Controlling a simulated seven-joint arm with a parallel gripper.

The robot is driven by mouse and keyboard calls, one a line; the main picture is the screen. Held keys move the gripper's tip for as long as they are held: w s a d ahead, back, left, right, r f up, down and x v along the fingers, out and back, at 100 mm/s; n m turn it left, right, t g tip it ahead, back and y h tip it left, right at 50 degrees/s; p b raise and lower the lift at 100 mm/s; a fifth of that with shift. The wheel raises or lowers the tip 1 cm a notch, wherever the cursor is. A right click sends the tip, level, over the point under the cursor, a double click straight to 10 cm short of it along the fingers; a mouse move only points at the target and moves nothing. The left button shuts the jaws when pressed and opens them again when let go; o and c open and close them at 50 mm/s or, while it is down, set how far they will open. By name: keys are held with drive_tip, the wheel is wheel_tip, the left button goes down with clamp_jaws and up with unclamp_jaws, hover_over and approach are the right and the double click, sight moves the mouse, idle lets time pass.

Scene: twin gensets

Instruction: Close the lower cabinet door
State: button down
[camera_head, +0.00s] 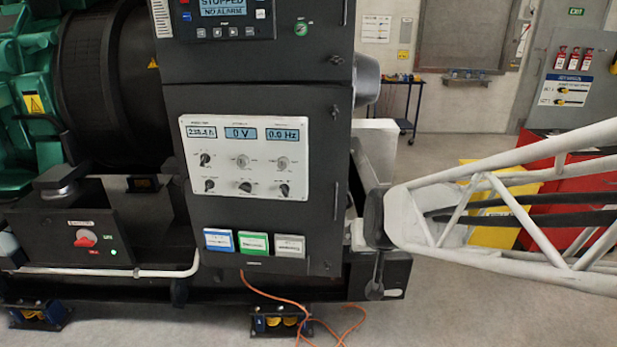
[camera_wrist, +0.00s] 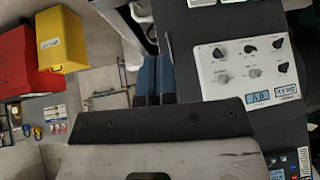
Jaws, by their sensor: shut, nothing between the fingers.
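The lower cabinet door (camera_head: 310,210) is a dark panel below the control display in the head view. It carries a white instrument panel (camera_head: 245,158) with dials and readouts, and a row of blue, green and grey labels below. The door looks nearly upright and in line with the upper cabinet; I cannot tell whether a gap remains at its right edge. The door and instrument panel (camera_wrist: 250,68) also show in the wrist view. My gripper (camera_wrist: 155,60) is shut and empty, beside the door's edge; contact is unclear. In the head view my wrist is right of the door, fingers not clearly visible.
The upper cabinet (camera_head: 255,58) sits above the door. A black box with a red switch (camera_head: 85,240) stands at left. An orange cable (camera_head: 275,297) trails on the floor. Red (camera_head: 540,185) and yellow bins and a dark trolley (camera_head: 412,105) stand behind at right.

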sight(321, 202)
drive_tip(key=w+a+f+t+h, duration=0.1)
drive_tip(key=w+a+f+t, duration=0.3)
drive_tip(key=w+f, duration=0.4)
drive_tip(key=w+a+f+m+t+h, duration=0.1)
drive_tip(key=w+a+f+t, duration=0.3)
drive_tip(key=w, duration=1)
wheel_tip(321, 202, down, 4)
drive_tip(key=shift+w+a+r+m+t+h, duration=0.15)
drive_tip(key=shift+w+a+m+t+h, duration=0.2)
drive_tip(key=shift+t+h, duration=0.65)
drive_tip(key=shift+w, duration=0.15)
drive_tip(key=shift+w+d, duration=0.3)
drive_tip(key=shift+w, duration=1.95)
drive_tip(key=shift+w+d, duration=0.35)
drive_tip(key=shift+w, duration=1.9)
drive_tip(key=shift+w+d, duration=0.3)
drive_tip(key=shift+w, duration=1.95)
drive_tip(key=shift+w, duration=0.1)
